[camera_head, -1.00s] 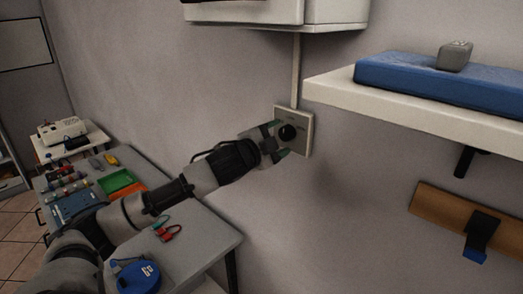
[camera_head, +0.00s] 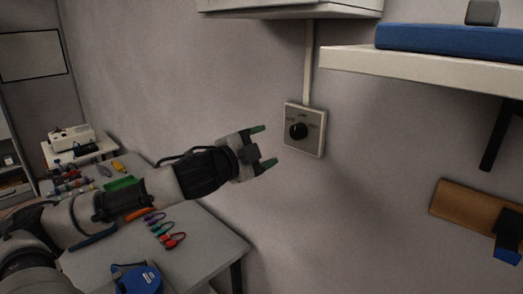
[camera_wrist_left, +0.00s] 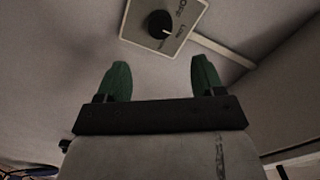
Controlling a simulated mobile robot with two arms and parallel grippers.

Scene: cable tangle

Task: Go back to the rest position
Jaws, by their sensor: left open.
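My left gripper (camera_head: 264,146) is open and empty, with its two green fingertips spread apart. It is held in the air to the left of a wall switch plate (camera_head: 313,147) with a round black knob (camera_head: 298,131). A gap shows between the fingertips and the plate. In the left wrist view the green fingers (camera_wrist_left: 160,82) are apart with nothing between them. The knob (camera_wrist_left: 160,24) and its plate (camera_wrist_left: 134,32) show beyond them at the top. My right gripper is not in view.
A grey table (camera_head: 205,254) below my left arm holds colored cable loops (camera_head: 165,231), a blue round reel (camera_head: 137,280) and a green tray (camera_head: 120,183). A white shelf (camera_head: 420,72) with a blue mat (camera_head: 450,42) juts out at right. A white cabinet (camera_head: 300,9) hangs above.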

